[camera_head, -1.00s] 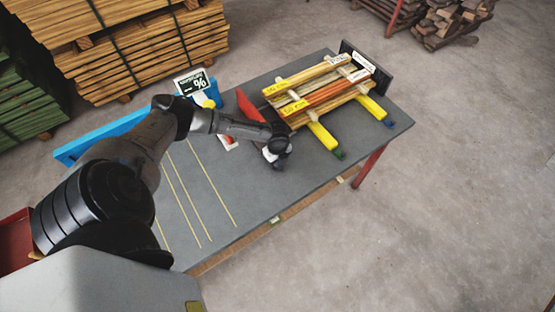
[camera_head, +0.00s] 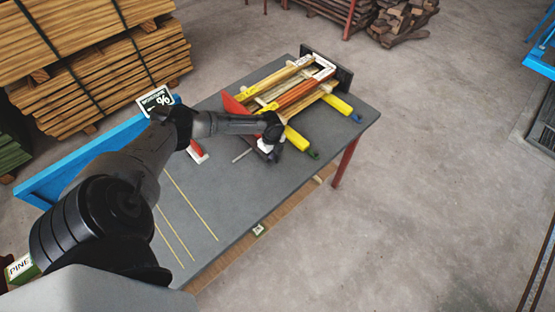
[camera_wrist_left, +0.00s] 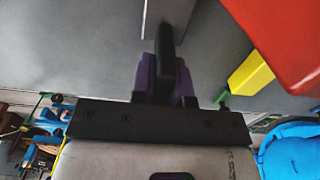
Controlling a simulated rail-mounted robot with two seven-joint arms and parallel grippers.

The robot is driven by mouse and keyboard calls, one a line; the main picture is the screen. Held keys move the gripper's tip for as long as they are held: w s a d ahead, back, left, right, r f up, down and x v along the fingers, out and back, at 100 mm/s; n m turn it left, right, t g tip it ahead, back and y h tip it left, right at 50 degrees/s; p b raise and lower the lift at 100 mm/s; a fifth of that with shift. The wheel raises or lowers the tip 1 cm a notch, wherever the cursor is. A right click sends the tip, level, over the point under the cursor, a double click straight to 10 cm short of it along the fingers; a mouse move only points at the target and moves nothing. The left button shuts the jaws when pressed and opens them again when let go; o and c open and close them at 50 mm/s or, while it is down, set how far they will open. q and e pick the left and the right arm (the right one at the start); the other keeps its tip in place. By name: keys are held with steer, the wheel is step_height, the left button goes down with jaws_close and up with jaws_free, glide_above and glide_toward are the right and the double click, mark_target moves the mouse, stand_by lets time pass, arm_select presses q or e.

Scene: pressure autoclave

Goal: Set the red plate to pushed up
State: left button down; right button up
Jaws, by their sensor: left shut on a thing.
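The red plate (camera_head: 234,104) stands upright on the grey table at the left end of a stack of planks, close against it. My arm hides part of it. In the left wrist view the red plate (camera_wrist_left: 285,40) fills the upper right corner. My left gripper (camera_head: 268,146) is low over the table, on the near side of the plate. In the left wrist view the left gripper (camera_wrist_left: 166,75) is shut on a black handle (camera_wrist_left: 166,48) joined to a grey bar (camera_wrist_left: 165,18). My right gripper is not in view.
The planks (camera_head: 290,88) rest on yellow supports (camera_head: 297,139), with a dark end plate (camera_head: 330,68) at the far right. The near tabletop is mostly clear.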

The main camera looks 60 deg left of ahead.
arm_select(q)
steer(key=c, duration=1.2)
jaws_free()
steer(key=shift+c, duration=0.2)
steer(key=shift+o, duration=0.6)
step_height(320, 180, up, 14)
steer(key=p, duration=0.1)
steer(key=shift+f, duration=0.1)
